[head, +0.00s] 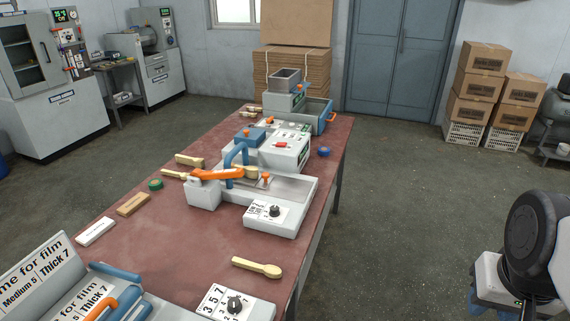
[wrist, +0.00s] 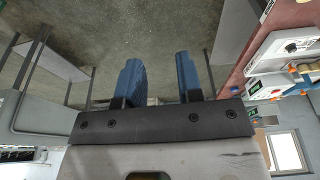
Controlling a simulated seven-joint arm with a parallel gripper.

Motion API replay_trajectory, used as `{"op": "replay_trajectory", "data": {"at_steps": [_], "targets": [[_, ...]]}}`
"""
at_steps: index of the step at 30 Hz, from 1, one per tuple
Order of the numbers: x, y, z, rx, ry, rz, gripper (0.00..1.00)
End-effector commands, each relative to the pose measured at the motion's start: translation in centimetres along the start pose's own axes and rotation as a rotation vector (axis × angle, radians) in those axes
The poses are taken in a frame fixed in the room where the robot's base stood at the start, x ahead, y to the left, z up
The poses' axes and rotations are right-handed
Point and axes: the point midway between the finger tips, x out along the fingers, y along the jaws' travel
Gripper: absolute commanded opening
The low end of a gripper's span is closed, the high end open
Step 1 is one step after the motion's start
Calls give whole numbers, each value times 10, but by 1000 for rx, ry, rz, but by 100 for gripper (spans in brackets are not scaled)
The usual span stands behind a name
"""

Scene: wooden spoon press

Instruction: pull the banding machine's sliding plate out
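Several white machines stand in a row along the red-topped table (head: 165,235). I cannot tell for sure which is the banding machine. A middle machine (head: 285,152) has a blue block on top, a red button and green labels. A nearer machine (head: 285,215) has a flat grey top, a knob panel and an orange-and-blue lever. No pulled-out sliding plate can be made out on either. In the wrist view, my gripper (wrist: 158,65) has two blue fingers wide apart with nothing between them, over floor away from the table.
Wooden spoons (head: 257,267) lie on the table. A sign and blue handles fill the near left corner. Cartons (head: 485,85) stand at the back right. Floor right of the table is clear.

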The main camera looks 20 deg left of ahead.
Motion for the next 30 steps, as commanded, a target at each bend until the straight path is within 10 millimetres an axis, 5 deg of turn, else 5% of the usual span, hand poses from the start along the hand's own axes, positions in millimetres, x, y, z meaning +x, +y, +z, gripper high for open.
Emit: {"op": "replay_trajectory", "data": {"at_steps": [5,30], "targets": [[-4,-6,-20,-32,-8,-4,59],[-10,-92,-210,-337,-64,-42,59]]}}
